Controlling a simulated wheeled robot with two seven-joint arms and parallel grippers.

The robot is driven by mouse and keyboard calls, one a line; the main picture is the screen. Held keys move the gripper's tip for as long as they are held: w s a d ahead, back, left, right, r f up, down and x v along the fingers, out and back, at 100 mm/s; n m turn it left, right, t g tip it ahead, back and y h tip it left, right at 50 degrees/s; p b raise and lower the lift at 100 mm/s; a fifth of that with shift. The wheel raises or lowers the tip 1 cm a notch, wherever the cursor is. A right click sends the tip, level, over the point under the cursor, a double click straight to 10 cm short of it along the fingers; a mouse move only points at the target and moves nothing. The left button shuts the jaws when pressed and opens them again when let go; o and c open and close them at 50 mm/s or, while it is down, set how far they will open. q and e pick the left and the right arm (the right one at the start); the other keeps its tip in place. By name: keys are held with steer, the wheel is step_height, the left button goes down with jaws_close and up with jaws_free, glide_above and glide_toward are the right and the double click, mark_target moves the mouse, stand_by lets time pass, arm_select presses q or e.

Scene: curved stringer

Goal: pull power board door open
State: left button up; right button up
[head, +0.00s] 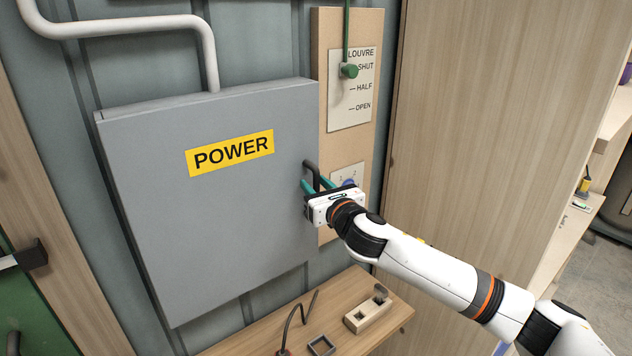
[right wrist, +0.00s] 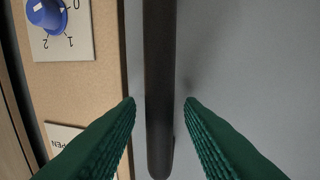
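The power board door (head: 215,240) is a grey panel with a yellow POWER label (head: 231,153) on the wall. It looks shut. Its dark bar handle (head: 312,168) is at the door's right edge. My right gripper (head: 313,187) is at the handle, with its green fingers pointing at the door. In the right wrist view the handle (right wrist: 159,80) runs between the two green fingertips (right wrist: 159,104), with a gap on each side, so the gripper is open around it. My left gripper is not in view.
A board with a louvre plate (head: 350,95), a green knob (head: 348,71) and a blue dial (right wrist: 47,14) is right of the door. Below is a wooden shelf (head: 390,335) with a switch block (head: 367,312) and a small dark frame (head: 321,346). A wooden panel (head: 480,130) stands at right.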

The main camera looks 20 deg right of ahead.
steer(key=shift+w, duration=0.2)
jaws_close()
stand_by(0.3)
